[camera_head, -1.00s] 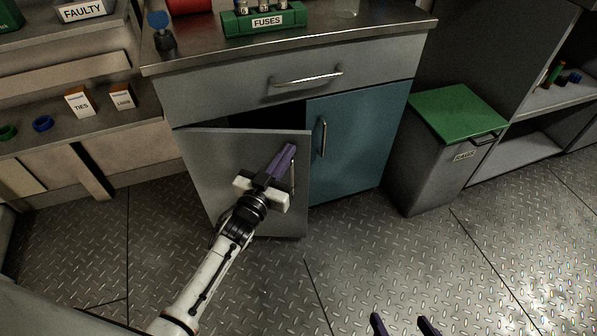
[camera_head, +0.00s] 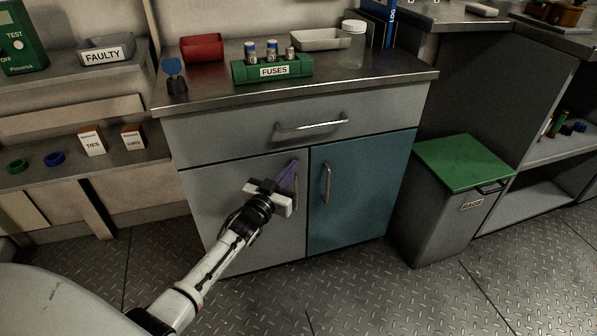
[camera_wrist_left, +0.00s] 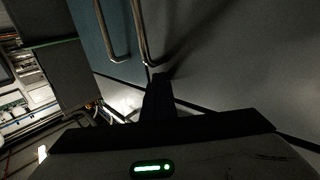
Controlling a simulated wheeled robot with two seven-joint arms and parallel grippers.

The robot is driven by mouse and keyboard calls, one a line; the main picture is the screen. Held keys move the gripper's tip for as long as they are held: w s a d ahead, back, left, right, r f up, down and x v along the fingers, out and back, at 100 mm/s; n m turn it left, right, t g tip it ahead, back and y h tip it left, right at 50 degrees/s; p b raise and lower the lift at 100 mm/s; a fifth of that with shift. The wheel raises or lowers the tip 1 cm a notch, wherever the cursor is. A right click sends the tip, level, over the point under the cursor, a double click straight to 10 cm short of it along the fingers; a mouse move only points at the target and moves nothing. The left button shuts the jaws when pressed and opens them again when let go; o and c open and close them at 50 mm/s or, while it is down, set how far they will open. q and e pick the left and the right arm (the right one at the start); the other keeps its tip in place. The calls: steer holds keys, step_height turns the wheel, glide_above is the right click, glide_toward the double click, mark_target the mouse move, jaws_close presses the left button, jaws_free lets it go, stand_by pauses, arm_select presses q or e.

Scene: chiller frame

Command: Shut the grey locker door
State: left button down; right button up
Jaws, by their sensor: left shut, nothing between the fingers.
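The grey locker door (camera_head: 228,211) is the left door of the cabinet below the drawer. It sits flush with the cabinet front, beside the blue door (camera_head: 363,190), with only a thin seam between them. My left gripper (camera_head: 291,168) is shut and empty, with its purple fingers at the grey door's face beside its upright handle (camera_head: 296,190). In the left wrist view the dark fingers (camera_wrist_left: 159,82) reach the grey door (camera_wrist_left: 230,50) near its handle (camera_wrist_left: 143,35). Whether the fingertips touch the door I cannot tell. My right gripper is out of view.
A drawer (camera_head: 300,122) with a bar handle is above the doors. The worktop carries a green fuses rack (camera_head: 272,70) and a red bin (camera_head: 202,47). A grey bin with a green lid (camera_head: 464,160) stands to the right. The floor in front is clear.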

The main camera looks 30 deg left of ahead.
arm_select(q)
steer(key=shift+w+a+r, duration=0.2)
steer(key=shift+a+r, duration=0.05)
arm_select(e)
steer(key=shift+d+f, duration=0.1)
arm_select(q)
steer(key=s+d+p, duration=0.1)
steer(key=s+p, duration=0.2)
steer(key=s, duration=0.7)
steer(key=shift+s+d+f, duration=0.15)
steer(key=shift+s+f, duration=0.1)
steer(key=shift+s, duration=0.1)
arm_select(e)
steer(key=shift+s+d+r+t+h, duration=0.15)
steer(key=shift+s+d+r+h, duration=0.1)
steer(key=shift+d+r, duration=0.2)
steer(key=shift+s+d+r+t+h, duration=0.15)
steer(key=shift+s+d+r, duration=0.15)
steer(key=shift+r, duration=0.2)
